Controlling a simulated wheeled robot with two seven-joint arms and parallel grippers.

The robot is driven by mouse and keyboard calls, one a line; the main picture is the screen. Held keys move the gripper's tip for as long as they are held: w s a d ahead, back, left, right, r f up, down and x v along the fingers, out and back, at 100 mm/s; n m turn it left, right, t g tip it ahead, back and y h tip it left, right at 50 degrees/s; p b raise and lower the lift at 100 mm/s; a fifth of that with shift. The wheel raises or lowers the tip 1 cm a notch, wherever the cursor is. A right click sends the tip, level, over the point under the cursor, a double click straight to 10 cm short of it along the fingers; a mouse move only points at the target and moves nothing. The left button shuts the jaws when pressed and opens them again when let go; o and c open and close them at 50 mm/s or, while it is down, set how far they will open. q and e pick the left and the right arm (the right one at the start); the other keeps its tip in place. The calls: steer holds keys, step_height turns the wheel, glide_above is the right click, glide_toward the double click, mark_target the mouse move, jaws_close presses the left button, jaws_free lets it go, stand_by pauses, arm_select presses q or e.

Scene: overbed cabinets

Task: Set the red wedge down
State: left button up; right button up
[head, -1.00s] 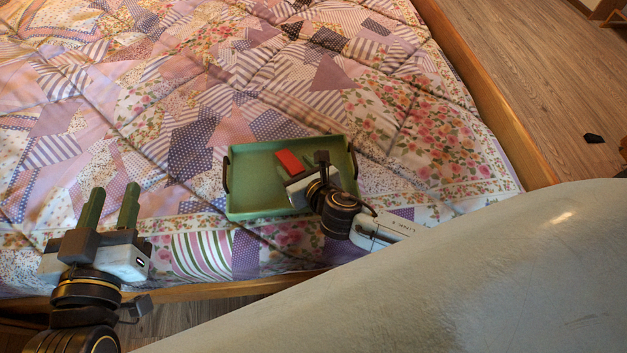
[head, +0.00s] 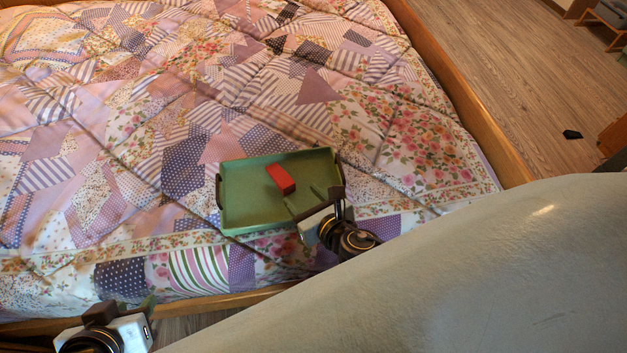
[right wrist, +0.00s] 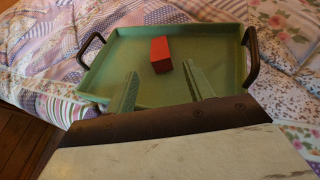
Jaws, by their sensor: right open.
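The red wedge (head: 280,179) lies in the green tray (head: 240,217), right of the tray's middle. It also shows in the right wrist view (right wrist: 160,55), ahead of the fingertips and apart from them. My right gripper (head: 304,199) is at the tray's near right side, with its fingers over the tray. In the right wrist view its two green fingers (right wrist: 160,85) are spread, with nothing between them. My left gripper (head: 150,302) is at the lower left by the bed's edge; its fingers are mostly hidden.
The tray rests on a patchwork quilt (head: 130,130) with free room on its left and far sides. Dark handles stand at the tray's ends. A wooden bed rail (head: 470,110) runs along the right. A large pale surface covers the lower right.

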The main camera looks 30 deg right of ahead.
steer(key=shift+s+d+r+m, duration=0.1)
steer(key=shift+r+m, duration=0.05)
steer(key=shift+m, duration=0.4)
steer(key=shift+d+r+m, duration=0.1)
steer(key=shift+r+m, duration=0.05)
steer(key=shift+m, duration=0.4)
steer(key=d+r+m+g, duration=0.1)
steer(key=m, duration=0.4)
steer(key=s+r+m+h, duration=0.1)
steer(key=m, duration=0.3)
steer(key=s+d+r+m+g+h, duration=0.1)
steer(key=m, duration=0.4)
steer(key=shift+s+d+m+g, duration=0.25)
steer(key=shift+d+m+g, duration=0.05)
steer(key=s+r+m+g+y, duration=0.1)
steer(key=s+r+m, duration=0.1)
steer(key=m, duration=0.7)
steer(key=s+d+r+m+g, duration=0.1)
steer(key=s+r+m+g, duration=0.1)
steer(key=s+m, duration=0.3)
steer(key=shift+d+m+g+y, duration=0.15)
steer(key=shift+m+g+y, duration=0.2)
steer(key=shift+m, duration=1.55)
steer(key=shift+s, duration=0.1)
